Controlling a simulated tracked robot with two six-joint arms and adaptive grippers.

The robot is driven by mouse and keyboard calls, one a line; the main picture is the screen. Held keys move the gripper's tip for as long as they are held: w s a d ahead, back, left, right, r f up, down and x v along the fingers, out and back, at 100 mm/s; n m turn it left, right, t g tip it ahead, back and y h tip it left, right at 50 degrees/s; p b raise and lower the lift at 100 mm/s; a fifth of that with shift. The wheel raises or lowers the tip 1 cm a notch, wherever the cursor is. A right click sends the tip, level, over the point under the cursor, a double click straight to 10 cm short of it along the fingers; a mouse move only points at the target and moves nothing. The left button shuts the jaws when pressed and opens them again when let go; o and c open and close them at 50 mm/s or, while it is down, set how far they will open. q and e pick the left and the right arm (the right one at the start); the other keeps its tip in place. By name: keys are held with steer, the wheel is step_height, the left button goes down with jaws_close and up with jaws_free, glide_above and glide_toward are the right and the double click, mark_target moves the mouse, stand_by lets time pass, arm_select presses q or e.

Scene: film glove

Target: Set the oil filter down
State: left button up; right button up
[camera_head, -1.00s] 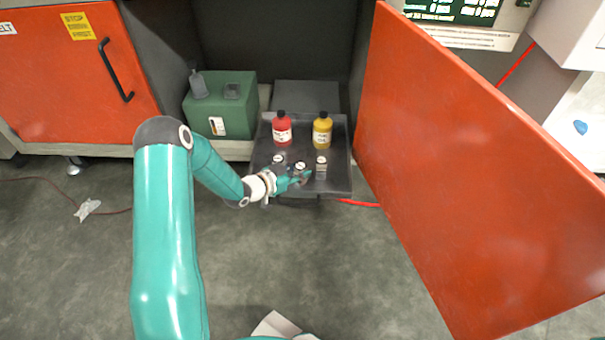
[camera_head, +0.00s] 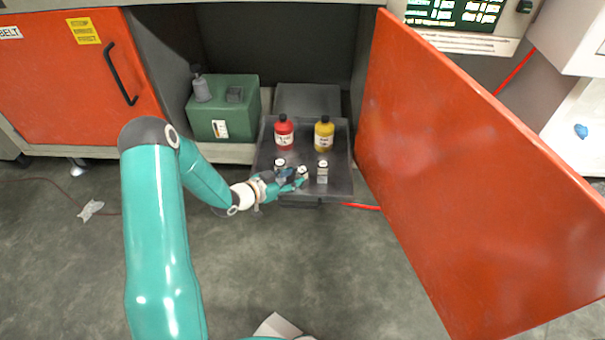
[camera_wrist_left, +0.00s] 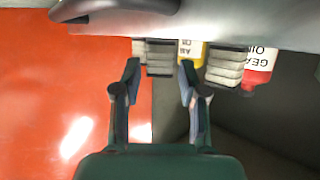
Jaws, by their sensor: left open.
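Three small light-coloured ribbed filters with dark ends stand in a row on the dark tray (camera_head: 338,186): a left one (camera_head: 280,166), a middle one (camera_head: 303,171) and a right one (camera_head: 322,174). I cannot tell which is the task's oil filter. My left gripper (camera_head: 300,182) is open at the tray's front, close to the middle filter, whose lower part it hides. In the left wrist view, my open fingers (camera_wrist_left: 160,80) point at the middle filter (camera_wrist_left: 160,58), which sits between and beyond the tips. Contact is not visible. My right gripper is not in view.
A red bottle (camera_head: 284,133) and a yellow bottle (camera_head: 324,134) stand behind the filters. A green canister (camera_head: 226,110) stands left of the tray. An open orange door (camera_head: 470,170) bounds the right side. The floor in front is mostly clear.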

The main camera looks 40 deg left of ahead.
arm_select(q)
steer(key=p+v, duration=0.1)
steer(key=v, duration=0.7)
steer(key=shift+p, duration=0.4)
